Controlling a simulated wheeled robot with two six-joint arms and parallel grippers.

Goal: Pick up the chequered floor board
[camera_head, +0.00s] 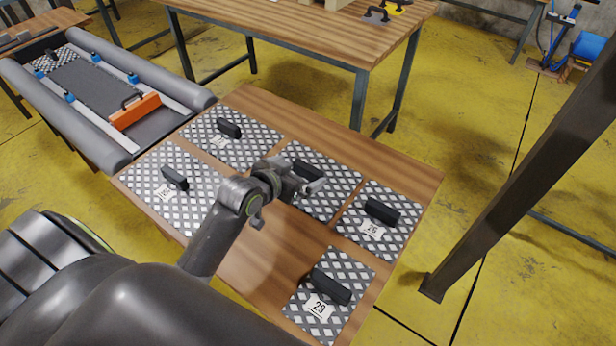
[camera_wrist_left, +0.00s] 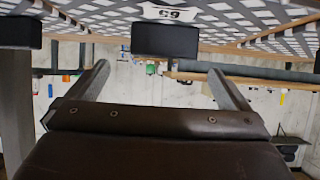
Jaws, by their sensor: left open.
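Several grey-and-white chequered boards with black block handles lie flat on a wooden table. My left gripper (camera_head: 305,184) is over the middle board (camera_head: 344,180), close to its black handle (camera_head: 308,170), and partly hides the board and its label. In the left wrist view, my left gripper (camera_wrist_left: 160,72) is open and empty. A black handle (camera_wrist_left: 165,41) shows ahead of the gap between its fingers, below a board (camera_wrist_left: 225,14) with an upside-down number label. Handle and fingers look apart. My right gripper is not in view.
Other chequered boards lie at the left (camera_head: 205,180), upper left (camera_head: 262,150), right (camera_head: 352,228) and front (camera_head: 352,268) of the table (camera_head: 250,265). A grey inflatable boat (camera_head: 75,125) with an orange piece (camera_head: 135,110) is at upper left. A dark post (camera_head: 530,170) stands right.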

